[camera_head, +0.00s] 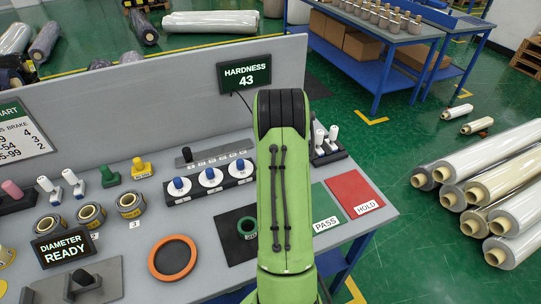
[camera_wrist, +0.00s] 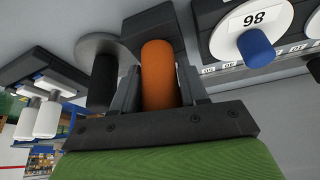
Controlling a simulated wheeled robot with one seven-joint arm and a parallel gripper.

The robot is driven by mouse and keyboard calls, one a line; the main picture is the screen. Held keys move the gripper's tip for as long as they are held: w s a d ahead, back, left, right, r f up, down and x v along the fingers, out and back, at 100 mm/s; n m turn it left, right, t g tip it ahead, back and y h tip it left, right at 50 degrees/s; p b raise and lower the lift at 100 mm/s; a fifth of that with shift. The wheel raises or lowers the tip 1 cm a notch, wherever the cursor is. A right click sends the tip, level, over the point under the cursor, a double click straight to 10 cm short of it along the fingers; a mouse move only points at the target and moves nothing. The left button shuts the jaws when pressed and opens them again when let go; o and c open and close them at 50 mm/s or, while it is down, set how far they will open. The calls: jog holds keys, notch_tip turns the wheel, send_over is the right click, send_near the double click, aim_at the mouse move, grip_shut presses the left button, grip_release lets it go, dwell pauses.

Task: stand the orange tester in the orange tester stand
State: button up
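The orange tester (camera_wrist: 158,75) shows in the wrist view as an orange cylinder between the two dark fingers of my gripper (camera_wrist: 160,88). The fingers lie close along both its sides and appear shut on it. Its far end meets a dark block (camera_wrist: 145,22); I cannot tell whether this is the orange tester stand or whether the tester is seated in it. In the head view my green arm hides the gripper, the tester and that block.
Beside my gripper are a black post (camera_wrist: 102,82) on a grey disc, a holder with white handles (camera_wrist: 48,118), and a white dial with a blue knob (camera_wrist: 255,48). PASS (camera_head: 324,222) and HOLD (camera_head: 354,195) mats lie right. The sign (camera_head: 245,75) reads HARDNESS 43.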

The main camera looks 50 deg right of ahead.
jog(key=o, duration=0.5)
